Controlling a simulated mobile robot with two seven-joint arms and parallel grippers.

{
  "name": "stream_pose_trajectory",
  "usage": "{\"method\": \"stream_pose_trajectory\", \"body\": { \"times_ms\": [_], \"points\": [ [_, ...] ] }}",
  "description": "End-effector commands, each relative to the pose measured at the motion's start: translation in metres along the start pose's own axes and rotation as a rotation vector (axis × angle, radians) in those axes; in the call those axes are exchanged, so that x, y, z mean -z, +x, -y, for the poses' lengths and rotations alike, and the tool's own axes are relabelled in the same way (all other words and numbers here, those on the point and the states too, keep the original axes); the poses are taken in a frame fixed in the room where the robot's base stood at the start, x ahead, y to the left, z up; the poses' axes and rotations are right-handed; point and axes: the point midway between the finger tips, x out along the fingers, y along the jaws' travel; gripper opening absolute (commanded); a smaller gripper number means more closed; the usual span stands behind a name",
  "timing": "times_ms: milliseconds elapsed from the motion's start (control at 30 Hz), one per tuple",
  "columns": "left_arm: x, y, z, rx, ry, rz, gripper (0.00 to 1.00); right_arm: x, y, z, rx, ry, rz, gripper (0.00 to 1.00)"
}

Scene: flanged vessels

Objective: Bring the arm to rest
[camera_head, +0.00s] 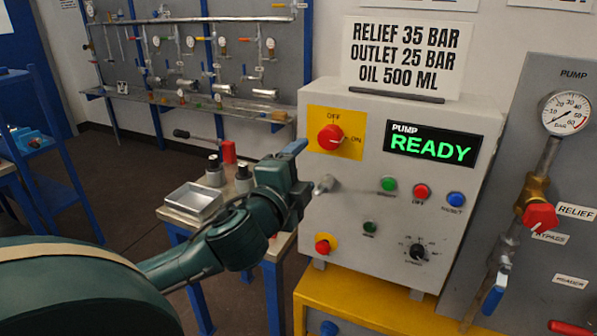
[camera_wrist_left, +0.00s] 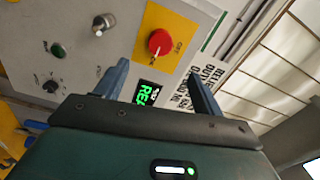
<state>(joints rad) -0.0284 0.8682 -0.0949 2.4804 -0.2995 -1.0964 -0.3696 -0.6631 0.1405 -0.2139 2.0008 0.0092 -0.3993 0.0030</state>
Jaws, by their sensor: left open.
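My left arm comes in from the left in the head view. Its gripper (camera_head: 298,160) is in front of the left side of the grey pump control box (camera_head: 350,215). In the left wrist view the gripper (camera_wrist_left: 158,68) has its two blue fingers spread with nothing between them. Beyond the fingers is the red rotary switch (camera_wrist_left: 160,42) on a yellow plate. The switch also shows in the head view (camera_head: 330,137), its pointer toward ON, apart from the gripper. The pump display (camera_head: 432,147) reads READY in green. My right gripper is not in view.
A small table with a metal tray (camera_head: 192,203) stands behind my left arm. The box sits on a yellow stand (camera_head: 355,305). At the right is a panel with a gauge (camera_head: 566,113) and a red valve knob (camera_head: 540,217). Open floor (camera_head: 120,185) lies at the back left.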

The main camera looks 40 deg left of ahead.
Motion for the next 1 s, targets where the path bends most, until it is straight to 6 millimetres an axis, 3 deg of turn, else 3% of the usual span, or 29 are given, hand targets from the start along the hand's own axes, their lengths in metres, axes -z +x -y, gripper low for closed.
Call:
{"method": "stream_pose_trajectory", "body": {
  "times_ms": [300,800,867,933,1000],
  "points": [
    [0.000,-0.012,0.002,0.001,0.001,0.000,0.68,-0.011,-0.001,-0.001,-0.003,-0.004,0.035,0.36],
    [0.000,-0.011,-0.002,-0.005,-0.004,-0.001,0.68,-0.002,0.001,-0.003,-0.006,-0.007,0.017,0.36],
    [0.000,-0.010,-0.012,-0.030,-0.023,-0.002,0.68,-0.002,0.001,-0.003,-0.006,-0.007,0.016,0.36],
    [0.000,-0.008,-0.037,-0.088,-0.071,-0.009,0.68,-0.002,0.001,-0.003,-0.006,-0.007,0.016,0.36],
    [0.000,-0.009,-0.076,-0.176,-0.150,-0.015,0.68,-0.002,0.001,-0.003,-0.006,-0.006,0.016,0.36]
  ]
}}
